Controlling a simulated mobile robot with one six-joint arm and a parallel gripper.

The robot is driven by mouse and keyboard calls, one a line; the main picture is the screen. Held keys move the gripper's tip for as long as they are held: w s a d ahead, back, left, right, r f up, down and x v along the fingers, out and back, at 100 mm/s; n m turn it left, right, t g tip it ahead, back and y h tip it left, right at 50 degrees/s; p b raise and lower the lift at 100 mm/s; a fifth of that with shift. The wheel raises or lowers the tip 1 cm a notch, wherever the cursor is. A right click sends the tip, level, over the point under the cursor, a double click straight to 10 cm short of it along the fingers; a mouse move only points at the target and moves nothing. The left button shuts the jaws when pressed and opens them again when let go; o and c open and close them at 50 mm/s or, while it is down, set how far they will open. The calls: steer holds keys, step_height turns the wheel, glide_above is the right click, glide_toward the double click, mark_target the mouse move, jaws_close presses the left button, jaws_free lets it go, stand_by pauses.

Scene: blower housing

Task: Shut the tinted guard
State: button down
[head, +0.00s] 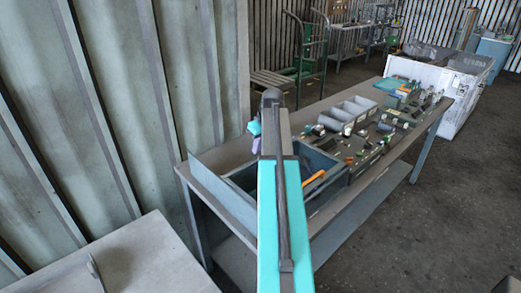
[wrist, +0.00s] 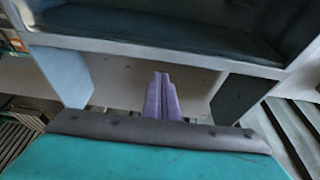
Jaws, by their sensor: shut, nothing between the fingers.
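No part shows clearly as the tinted guard in either view. In the wrist view a dark, glossy blue-black panel (wrist: 170,25) inside a pale grey frame (wrist: 150,45) spans the top; I cannot tell whether it is the guard. My gripper (wrist: 161,78) has purple fingers, shut together and empty, pointing toward the area below that frame. I cannot tell whether they touch anything. In the head view the purple fingers (head: 256,146) show beside my arm, which hides part of the bench and the blue-grey open housing (head: 205,178).
A long workbench (head: 405,165) carries grey bins (head: 346,114), an orange-handled tool (head: 313,178) and many small parts. A corrugated wall stands close on the left, with a pale cabinet top (head: 140,255) at front left. A white crate (head: 425,78) stands beyond the bench.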

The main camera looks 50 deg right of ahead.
steer(key=b+v, duration=0.3)
steer(key=v, duration=0.7)
stand_by(0.3)
